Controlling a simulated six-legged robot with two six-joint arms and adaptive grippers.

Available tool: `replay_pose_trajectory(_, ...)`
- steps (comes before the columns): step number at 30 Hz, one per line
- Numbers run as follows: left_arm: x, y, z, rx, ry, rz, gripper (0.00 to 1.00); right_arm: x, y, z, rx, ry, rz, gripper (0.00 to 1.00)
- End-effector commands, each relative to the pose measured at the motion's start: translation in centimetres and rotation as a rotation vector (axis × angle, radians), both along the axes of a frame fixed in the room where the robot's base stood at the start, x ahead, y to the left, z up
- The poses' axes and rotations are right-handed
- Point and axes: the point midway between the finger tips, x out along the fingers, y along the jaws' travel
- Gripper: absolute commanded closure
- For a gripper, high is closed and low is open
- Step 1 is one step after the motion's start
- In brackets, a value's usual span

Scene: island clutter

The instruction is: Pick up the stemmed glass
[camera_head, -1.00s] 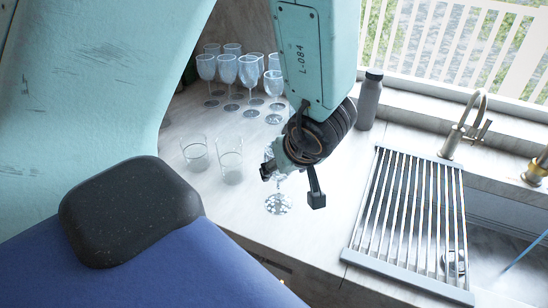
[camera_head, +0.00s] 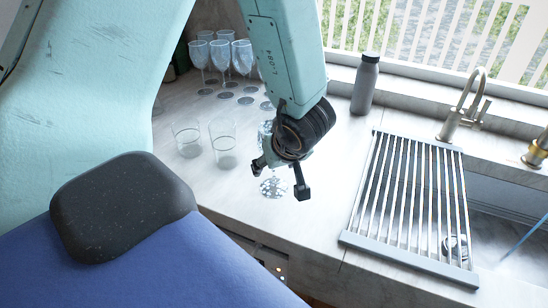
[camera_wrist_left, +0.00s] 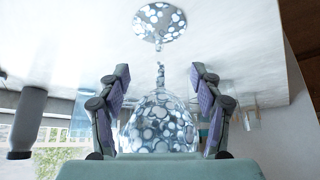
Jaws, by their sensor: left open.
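The stemmed glass stands upright on the marble counter, and its spotted round foot (camera_head: 274,187) shows below my left gripper in the head view. My gripper and wrist hide most of its bowl and stem there. My left gripper (camera_head: 280,178) is open around the glass. In the left wrist view the picture is upside down, and the spotted bowl (camera_wrist_left: 160,125) lies between the two open fingers of my left gripper (camera_wrist_left: 159,76). The stem and foot (camera_wrist_left: 159,22) extend beyond the fingertips. I see gaps between fingers and bowl. My right gripper is not in view.
Two clear tumblers (camera_head: 223,143) (camera_head: 187,138) stand to the left of the glass. Several more stemmed glasses (camera_head: 242,58) are grouped behind. A grey bottle (camera_head: 365,85) stands at the back. A slatted rack (camera_head: 352,239) lies over the sink on the right, near a tap (camera_head: 452,122).

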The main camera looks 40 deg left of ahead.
Motion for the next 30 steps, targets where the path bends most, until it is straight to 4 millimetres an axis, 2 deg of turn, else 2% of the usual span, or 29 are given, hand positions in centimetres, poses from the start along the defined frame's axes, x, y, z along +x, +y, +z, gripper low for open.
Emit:
replay_pose_trajectory(2, 0.05, 0.05, 0.04, 0.000, 0.000, 0.001, 0.35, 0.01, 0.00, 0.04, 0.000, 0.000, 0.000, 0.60)
replay_pose_trajectory(24, 0.03, 0.02, 0.06, 0.000, 0.000, 0.000, 0.98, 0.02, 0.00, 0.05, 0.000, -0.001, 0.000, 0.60)
replay_pose_trajectory(30, 0.03, 0.02, 0.07, 0.000, 0.000, 0.000, 1.00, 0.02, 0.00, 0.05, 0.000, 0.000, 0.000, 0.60)
